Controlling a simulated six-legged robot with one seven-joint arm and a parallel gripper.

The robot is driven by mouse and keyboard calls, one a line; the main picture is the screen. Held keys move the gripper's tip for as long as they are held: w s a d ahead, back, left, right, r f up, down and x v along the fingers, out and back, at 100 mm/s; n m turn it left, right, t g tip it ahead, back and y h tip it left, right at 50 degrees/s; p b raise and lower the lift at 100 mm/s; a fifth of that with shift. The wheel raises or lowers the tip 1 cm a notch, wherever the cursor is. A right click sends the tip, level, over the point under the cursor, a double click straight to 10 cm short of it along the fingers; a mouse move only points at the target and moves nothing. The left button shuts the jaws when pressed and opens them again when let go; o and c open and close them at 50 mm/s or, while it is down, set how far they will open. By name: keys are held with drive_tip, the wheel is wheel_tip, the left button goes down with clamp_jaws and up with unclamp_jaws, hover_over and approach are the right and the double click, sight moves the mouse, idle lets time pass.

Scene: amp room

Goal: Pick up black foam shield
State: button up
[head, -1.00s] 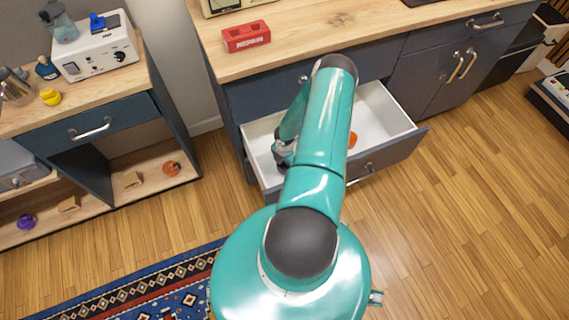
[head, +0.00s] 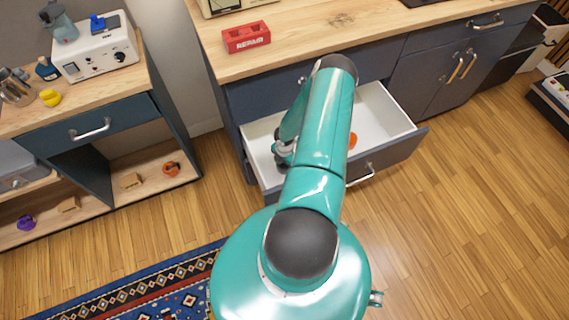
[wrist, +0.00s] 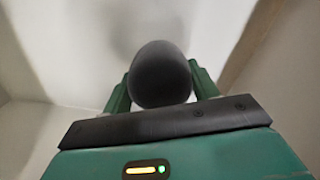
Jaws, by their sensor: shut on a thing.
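The black foam shield (wrist: 160,74) is a dark, rounded, matte piece in the middle of the wrist view. My gripper (wrist: 160,88) has its two green fingers on either side of it and is shut on it. Pale drawer walls surround them in the wrist view. In the head view my arm reaches down into the open drawer (head: 385,112), and the arm hides the foam shield and the fingertips there.
An orange item (head: 352,140) lies in the drawer, partly behind my arm. The drawer front (head: 390,162) stands out below the wooden counter (head: 300,38), which holds a red block (head: 246,37). A shelf unit (head: 150,172) stands at left. Wooden floor at right is clear.

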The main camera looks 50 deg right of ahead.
wheel_tip(320, 180, up, 10)
drive_tip(key=shift+f, duration=0.2)
idle(0.3)
